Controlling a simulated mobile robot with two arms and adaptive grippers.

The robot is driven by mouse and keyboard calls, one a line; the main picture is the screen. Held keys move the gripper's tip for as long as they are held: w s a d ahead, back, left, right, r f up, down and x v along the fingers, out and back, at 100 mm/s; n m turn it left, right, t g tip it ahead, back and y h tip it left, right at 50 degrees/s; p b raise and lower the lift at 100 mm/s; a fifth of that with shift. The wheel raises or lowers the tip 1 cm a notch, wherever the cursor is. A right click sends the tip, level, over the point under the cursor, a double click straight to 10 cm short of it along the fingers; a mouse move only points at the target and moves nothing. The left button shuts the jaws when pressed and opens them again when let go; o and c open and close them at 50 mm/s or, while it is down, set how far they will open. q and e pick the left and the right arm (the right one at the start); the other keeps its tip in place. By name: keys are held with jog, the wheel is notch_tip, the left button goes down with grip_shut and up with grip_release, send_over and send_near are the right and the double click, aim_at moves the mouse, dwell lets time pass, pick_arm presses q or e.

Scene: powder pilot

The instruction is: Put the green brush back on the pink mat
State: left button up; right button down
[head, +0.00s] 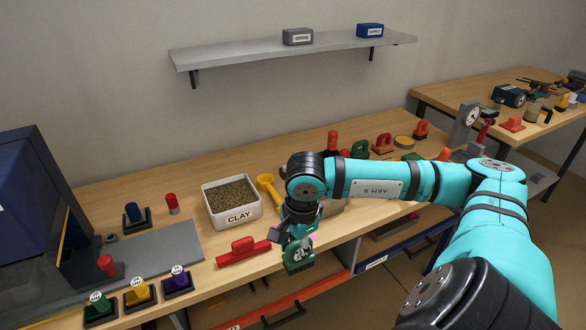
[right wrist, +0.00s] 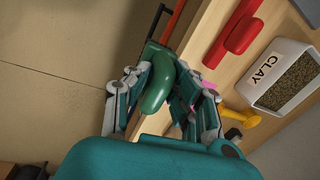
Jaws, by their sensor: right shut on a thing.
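My right gripper (head: 297,236) is shut on the green brush (head: 300,264), which hangs below the fingers at the front edge of the workbench. In the right wrist view, the brush's rounded green handle (right wrist: 158,88) sits between the fingers of the gripper (right wrist: 166,92). A small piece of the pink mat (head: 313,236) shows just behind the gripper and brush, and a pink sliver (right wrist: 209,86) shows beside a finger in the right wrist view. The rest of the mat is hidden by my gripper and arm. My left gripper is not in view.
A red-handled tool (head: 242,251) lies left of the brush. The clay bin (head: 232,214) and a yellow scoop (head: 268,187) stand behind. Several coloured stamps line the bench's left front. Open drawers with red (head: 285,306) and blue (head: 400,248) fronts are below the bench edge.

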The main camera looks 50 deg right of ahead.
jog(key=shift+w+d+f+p, duration=0.75)
jog(key=shift+w+d+p, duration=0.15)
jog(key=shift+w+d, duration=0.85)
jog(key=shift+w+d+f+p, duration=0.7)
jog(key=shift+w+d+p, duration=0.15)
jog(key=shift+w+d, duration=0.85)
jog(key=shift+w+d+f+p, duration=0.85)
jog(key=shift+w+d, duration=0.65)
jog(key=shift+w, duration=0.4)
jog(key=shift+f, duration=0.25)
jog(key=c, duration=1.2)
grip_release()
jog(key=shift+o, duration=0.2)
